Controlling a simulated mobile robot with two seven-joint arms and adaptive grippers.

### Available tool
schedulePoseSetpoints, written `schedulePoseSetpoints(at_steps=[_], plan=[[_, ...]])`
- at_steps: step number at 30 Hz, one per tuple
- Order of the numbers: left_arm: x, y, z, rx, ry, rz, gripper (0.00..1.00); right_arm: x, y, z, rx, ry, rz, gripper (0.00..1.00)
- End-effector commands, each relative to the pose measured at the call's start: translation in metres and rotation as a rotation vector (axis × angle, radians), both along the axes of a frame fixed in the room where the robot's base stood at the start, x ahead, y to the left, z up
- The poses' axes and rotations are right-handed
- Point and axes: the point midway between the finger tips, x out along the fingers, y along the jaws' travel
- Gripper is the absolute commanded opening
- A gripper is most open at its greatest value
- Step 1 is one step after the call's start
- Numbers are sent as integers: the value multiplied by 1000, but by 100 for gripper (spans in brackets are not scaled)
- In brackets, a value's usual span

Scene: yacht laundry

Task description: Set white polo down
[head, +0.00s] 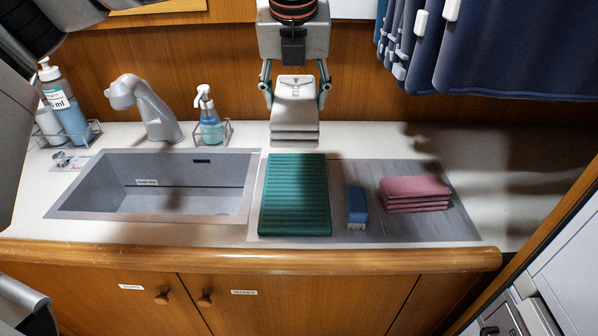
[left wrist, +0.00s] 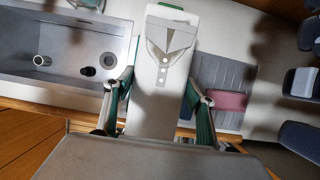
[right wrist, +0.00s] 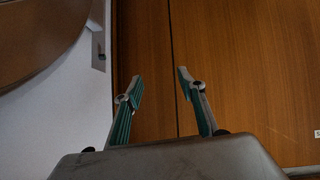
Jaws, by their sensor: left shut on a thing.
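The white polo (head: 296,112) is folded into a compact block with its collar and buttons showing. It also shows large in the left wrist view (left wrist: 160,85). My left gripper (head: 296,88) is shut on it, one finger on each side, and holds it over the back edge of the green ribbed mat (head: 295,195). Whether the polo's underside touches anything is hard to tell. My right gripper (right wrist: 160,88) shows in the right wrist view with its fingers apart and nothing between them, in front of wooden panels.
A blue brush (head: 356,205) and folded pink cloths (head: 415,194) lie on the grey drainboard (head: 440,222) right of the mat. The sink (head: 165,185) is at left, with a faucet (head: 148,108) and soap bottle (head: 209,120) behind.

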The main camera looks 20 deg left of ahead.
Motion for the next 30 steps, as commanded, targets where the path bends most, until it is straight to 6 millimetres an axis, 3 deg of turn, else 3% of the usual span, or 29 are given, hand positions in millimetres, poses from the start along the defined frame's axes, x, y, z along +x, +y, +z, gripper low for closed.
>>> schedulePoseSetpoints(at_steps=[9,15,25,30], plan=[[-1,0,-79,1,7,-2,29,-3,1,-1,0,6,2,40],[-1,0,-121,0,4,-2,29,1,1,6,1,-4,2,40],[0,1,-147,0,2,0,29,4,1,12,3,-13,1,40],[-1,0,-172,0,3,-1,29,3,1,12,2,-11,1,40]])
